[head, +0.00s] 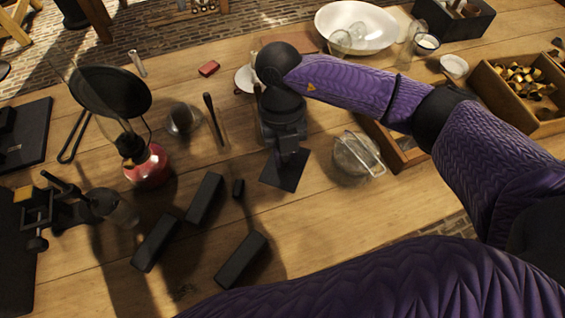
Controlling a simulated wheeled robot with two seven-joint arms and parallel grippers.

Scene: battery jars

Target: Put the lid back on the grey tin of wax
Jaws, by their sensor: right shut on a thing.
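My right gripper (287,152) points down over the middle of the table, its fingers closed. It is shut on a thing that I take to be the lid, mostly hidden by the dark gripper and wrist. A flat dark square (284,174) shows just under the fingertips; I cannot tell whether they touch it. A round greyish container with a wire handle (357,157) stands to the right of the gripper; it may be the grey tin, but its contents are unclear. My left gripper is not in view.
Black bars (205,198) lie in front and left. A red-based burner (147,166), a black pan (112,92) and a dark clamp stand (62,207) stand on the left. A white basin (356,25) and a wooden box of brass pieces (520,92) are at the back right.

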